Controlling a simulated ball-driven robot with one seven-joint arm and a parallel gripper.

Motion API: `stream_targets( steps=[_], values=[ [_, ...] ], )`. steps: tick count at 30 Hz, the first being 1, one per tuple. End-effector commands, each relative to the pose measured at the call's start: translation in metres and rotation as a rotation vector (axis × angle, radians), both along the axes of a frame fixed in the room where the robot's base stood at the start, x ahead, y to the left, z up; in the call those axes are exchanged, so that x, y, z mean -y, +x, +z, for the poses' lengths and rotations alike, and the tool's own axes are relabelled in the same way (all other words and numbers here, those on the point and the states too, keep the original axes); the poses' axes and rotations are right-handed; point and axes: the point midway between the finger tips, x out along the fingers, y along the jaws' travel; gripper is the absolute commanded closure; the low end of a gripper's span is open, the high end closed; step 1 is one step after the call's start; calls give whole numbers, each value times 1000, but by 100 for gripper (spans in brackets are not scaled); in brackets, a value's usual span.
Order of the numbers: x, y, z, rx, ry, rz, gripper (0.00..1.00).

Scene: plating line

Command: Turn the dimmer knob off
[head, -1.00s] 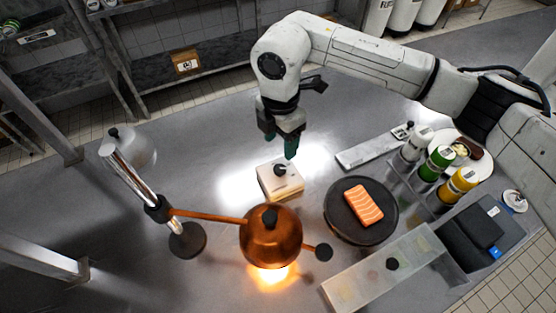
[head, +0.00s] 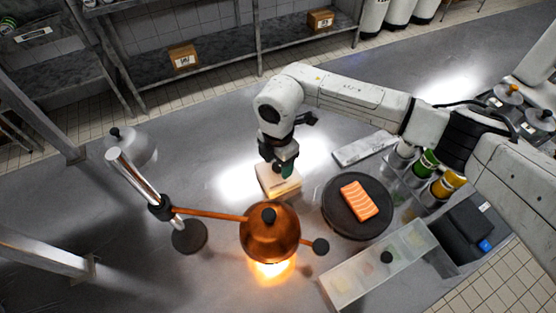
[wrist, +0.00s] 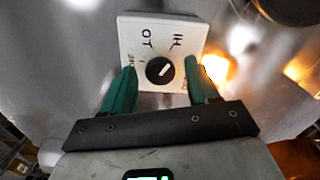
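The dimmer is a pale box (head: 270,185) on the steel table, behind the copper lamp. In the wrist view the dimmer box (wrist: 165,30) shows upside-down markings that look like LO and HI, with a smaller one near the left finger. Its round black knob (wrist: 160,71) has a white pointer line slanting toward upper right. My gripper (wrist: 160,80) is open, with one green finger on each side of the knob and gaps to it. In the head view my gripper (head: 284,170) is low over the box and hides the knob.
The copper heat lamp (head: 268,232) glows underneath, close in front of the box, on an arm from a chrome stand (head: 138,180). A dark round plate (head: 340,222) with a salmon piece (head: 359,201) lies right. Bottles (head: 440,186) and a clear-lidded tray (head: 375,262) stand farther right.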

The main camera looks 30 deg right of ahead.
Motion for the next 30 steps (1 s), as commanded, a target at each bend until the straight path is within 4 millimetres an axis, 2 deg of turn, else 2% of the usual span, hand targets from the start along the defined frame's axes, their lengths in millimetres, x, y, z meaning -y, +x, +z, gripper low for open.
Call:
stream_targets(
  steps=[2, 16, 23, 30],
  values=[
    [0, 0, 0, 0, 0, 0, 49],
    [0, 0, 0, 0, 0, 0, 94],
    [0, 0, 0, 1, 0, 14, 95],
    [1, 1, 0, 1, -2, 113, 95]
  ],
)
